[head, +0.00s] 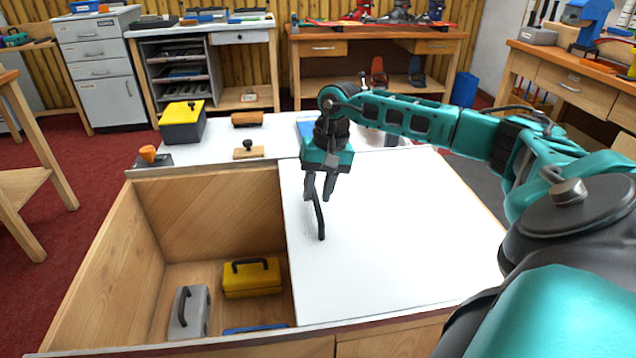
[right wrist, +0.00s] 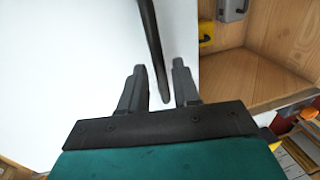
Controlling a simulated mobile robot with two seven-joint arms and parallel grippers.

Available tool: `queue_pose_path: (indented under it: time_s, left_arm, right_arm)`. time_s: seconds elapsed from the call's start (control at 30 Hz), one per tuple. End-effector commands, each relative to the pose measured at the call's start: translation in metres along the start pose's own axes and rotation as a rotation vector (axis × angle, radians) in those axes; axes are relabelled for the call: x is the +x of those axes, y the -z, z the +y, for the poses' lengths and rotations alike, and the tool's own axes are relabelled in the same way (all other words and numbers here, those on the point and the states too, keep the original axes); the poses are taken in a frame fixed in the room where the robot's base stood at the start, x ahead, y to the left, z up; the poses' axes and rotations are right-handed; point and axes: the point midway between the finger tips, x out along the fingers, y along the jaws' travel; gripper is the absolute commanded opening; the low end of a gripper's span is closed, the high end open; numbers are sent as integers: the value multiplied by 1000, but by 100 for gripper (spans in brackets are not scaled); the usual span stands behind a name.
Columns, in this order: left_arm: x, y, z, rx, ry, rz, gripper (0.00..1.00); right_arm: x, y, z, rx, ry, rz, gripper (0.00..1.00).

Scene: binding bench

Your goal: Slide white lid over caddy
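The white lid (head: 400,230) lies flat over the right part of the wooden caddy (head: 205,215); the left part is uncovered. A dark bar handle (head: 320,217) stands on the lid near its left edge. My right gripper (head: 319,194) is over the far end of this handle, fingers pointing down. In the right wrist view, the handle (right wrist: 153,50) runs between the spread fingers of my right gripper (right wrist: 158,80), with a gap showing on each side. The white lid (right wrist: 75,70) also shows there. My left gripper is not in view.
Inside the open part lie a yellow case (head: 251,278), a grey case (head: 188,312) and a blue item (head: 255,329). Behind, a black-and-yellow box (head: 182,122), wooden-backed tools (head: 248,152) and an orange knob (head: 148,154) stand on the white top.

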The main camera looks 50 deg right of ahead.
Motion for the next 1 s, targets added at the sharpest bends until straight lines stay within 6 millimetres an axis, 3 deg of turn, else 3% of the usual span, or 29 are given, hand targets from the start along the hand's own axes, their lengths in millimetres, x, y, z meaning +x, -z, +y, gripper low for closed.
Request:
queue_pose_path:
  time_s: [0.3,0.43,0.8,1.0]
  left_arm:
    - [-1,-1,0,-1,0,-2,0]
    - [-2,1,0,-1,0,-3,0]
    - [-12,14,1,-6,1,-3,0]
    - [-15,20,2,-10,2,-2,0]
  right_arm:
    - [0,0,0,-1,0,-2,40]
    - [-10,0,-1,-1,1,0,40]
    - [-88,0,-1,0,1,3,40]
    - [-118,0,-1,-1,1,0,40]
